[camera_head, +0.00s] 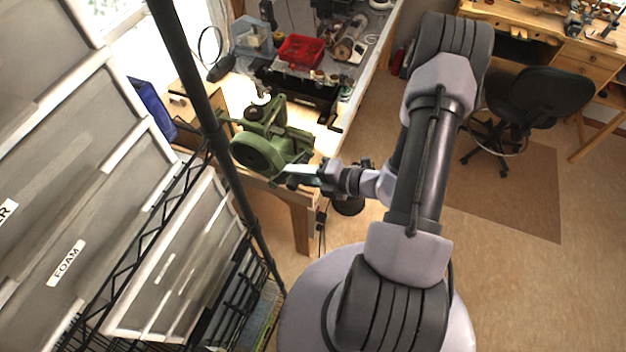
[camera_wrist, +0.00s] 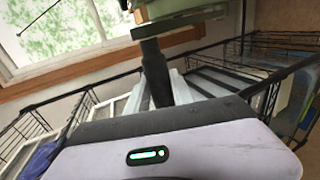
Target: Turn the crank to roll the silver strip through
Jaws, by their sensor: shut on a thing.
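The green rolling mill (camera_head: 262,148) stands at the near end of the workbench, with a big round wheel on its near side. My gripper (camera_head: 306,173) is at the mill's right side, reaching in from the right. In the wrist view a dark upright crank handle (camera_wrist: 157,78) hangs below a green bar of the mill (camera_wrist: 180,22). The pale fingers of my gripper (camera_wrist: 160,92) stand on either side of this handle and are shut on it. The handle's lower end is hidden behind the gripper body. I cannot make out the silver strip for sure.
A red bin (camera_head: 301,52) and tools crowd the workbench behind the mill. A black post (camera_head: 205,105) and wire shelf with drawers (camera_head: 65,200) stand close on the left. A black chair (camera_head: 535,98) is at the right. The floor (camera_head: 490,290) there is clear.

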